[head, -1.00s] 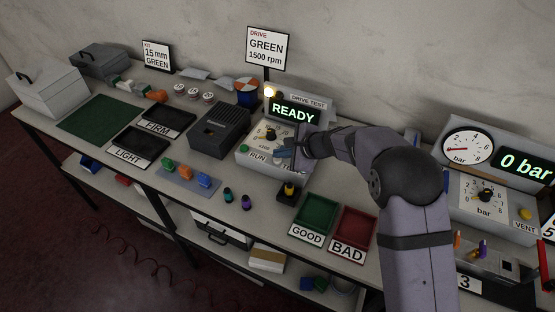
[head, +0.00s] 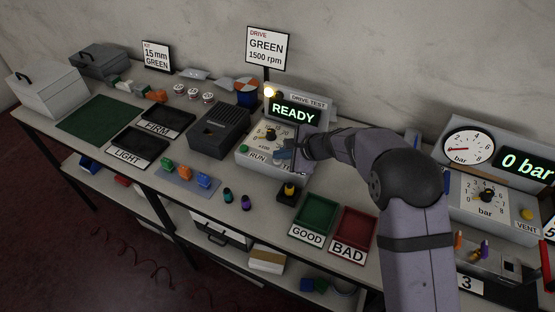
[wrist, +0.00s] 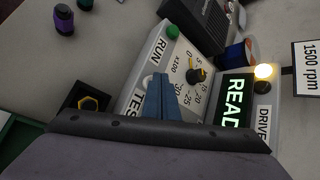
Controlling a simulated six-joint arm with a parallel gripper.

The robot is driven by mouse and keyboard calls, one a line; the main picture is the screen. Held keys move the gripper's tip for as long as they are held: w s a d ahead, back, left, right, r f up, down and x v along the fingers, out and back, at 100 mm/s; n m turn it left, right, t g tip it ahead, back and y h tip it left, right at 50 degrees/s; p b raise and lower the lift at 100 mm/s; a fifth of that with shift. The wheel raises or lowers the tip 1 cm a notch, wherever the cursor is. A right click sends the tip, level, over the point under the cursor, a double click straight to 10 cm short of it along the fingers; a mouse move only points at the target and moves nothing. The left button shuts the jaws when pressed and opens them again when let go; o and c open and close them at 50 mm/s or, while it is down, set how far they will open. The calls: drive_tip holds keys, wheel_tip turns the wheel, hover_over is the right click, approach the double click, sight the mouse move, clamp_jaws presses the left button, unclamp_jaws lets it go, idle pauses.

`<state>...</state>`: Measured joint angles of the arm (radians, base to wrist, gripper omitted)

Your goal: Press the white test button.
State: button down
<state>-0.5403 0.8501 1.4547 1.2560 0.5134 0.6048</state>
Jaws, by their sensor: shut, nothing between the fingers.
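The drive test box (head: 243,152) stands at the middle back of the table, its display (head: 293,112) reading READY. In the wrist view its sloped panel has a green RUN button (wrist: 172,32), a dial with a black and yellow knob (wrist: 196,76) and a TEST label (wrist: 133,103). My gripper (wrist: 158,80) is shut and empty, its blue fingertips over the panel beside the TEST label. A small pale edge at the fingertips (wrist: 147,80) may be the white test button; the fingers hide most of it. I cannot tell whether they touch it. My gripper also shows in the head view (head: 282,152).
A lit yellow lamp (wrist: 263,71) is on the box. A black block with a yellow hexagonal ring (wrist: 89,103) lies in front of it. Green GOOD (head: 316,212) and red BAD (head: 353,228) trays are nearby. A pressure station (head: 493,207) stands at right.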

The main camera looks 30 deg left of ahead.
drive_tip(key=shift+f, duration=0.2)
drive_tip(key=shift+r, duration=0.15)
idle(0.4)
drive_tip(key=shift+r+p, duration=0.55)
drive_tip(key=shift+r, duration=0.25)
drive_tip(key=shift+r, duration=0.1)
wheel_tip(320, 180, up, 5)
drive_tip(key=p, duration=0.3)
drive_tip(key=shift+p, duration=0.4)
idle(0.3)
